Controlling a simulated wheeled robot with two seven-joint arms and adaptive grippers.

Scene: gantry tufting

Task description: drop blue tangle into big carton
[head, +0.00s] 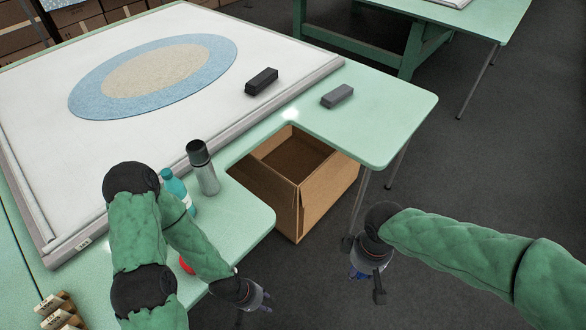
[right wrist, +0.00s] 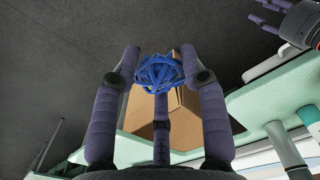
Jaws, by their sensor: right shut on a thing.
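The blue tangle (right wrist: 158,72), a loose ball of blue strands, is gripped between the fingers of my right gripper (head: 366,276). In the head view only a small bit of blue shows beside that gripper, mostly hidden by it. The big carton (head: 329,197) is an open brown cardboard box standing in the table's notch; it looks empty inside. My right gripper is to the right of the carton and nearer the camera, outside its opening. In the right wrist view the carton (right wrist: 186,128) lies behind the tangle. My left gripper (head: 264,301) is empty, fingers apart, off the table's near edge.
The green table (head: 390,115) surrounds the carton on two sides. A grey flask (head: 203,170) and a teal bottle (head: 175,188) stand left of it. Dark block (head: 262,81) and grey block (head: 337,96) lie beyond. Dark floor is open to the right.

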